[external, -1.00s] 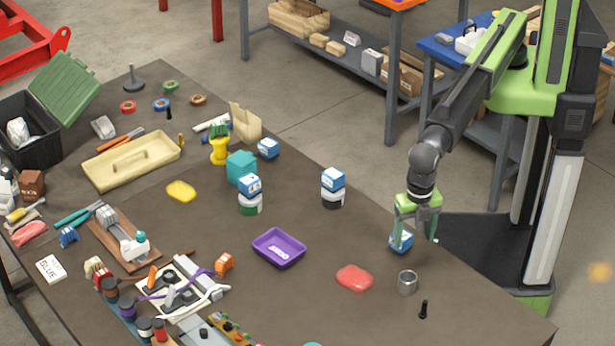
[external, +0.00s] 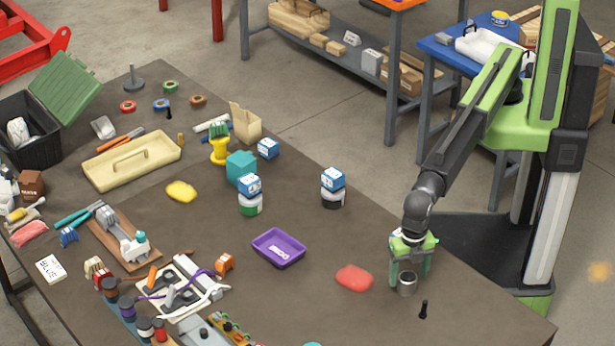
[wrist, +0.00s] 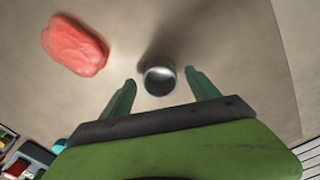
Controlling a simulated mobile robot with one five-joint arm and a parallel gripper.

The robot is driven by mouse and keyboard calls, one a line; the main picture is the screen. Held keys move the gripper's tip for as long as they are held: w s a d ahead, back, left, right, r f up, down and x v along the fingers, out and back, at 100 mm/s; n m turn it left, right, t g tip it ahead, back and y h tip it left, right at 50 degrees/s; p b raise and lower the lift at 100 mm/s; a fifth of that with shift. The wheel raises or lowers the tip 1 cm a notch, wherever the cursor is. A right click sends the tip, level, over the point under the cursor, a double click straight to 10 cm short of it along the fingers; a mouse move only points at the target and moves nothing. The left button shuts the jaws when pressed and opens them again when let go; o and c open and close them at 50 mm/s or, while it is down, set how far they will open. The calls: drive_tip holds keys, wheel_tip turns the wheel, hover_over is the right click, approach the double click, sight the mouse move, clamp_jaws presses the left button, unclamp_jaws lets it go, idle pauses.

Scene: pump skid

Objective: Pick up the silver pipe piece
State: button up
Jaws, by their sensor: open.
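The silver pipe piece (external: 407,285) stands upright on the dark table, near its right edge. It is a short, round, hollow piece. In the wrist view, the pipe piece (wrist: 159,78) shows end-on between my two green fingertips, with a visible gap on each side. My gripper (external: 409,280) is open, points down and is low over the table at the pipe piece.
A red lump (external: 354,278) lies just left of the pipe piece; it also shows in the wrist view (wrist: 75,45). A small black peg (external: 423,309) stands at the lower right. A purple tray (external: 279,248) lies further left. The table between them is clear.

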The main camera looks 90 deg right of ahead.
wheel_tip(320, 180, down, 3)
drive_tip(key=shift+f+b, duration=0.1)
drive_tip(key=shift+b, duration=0.75)
drive_tip(key=shift+r, duration=0.25)
clamp_jaws()
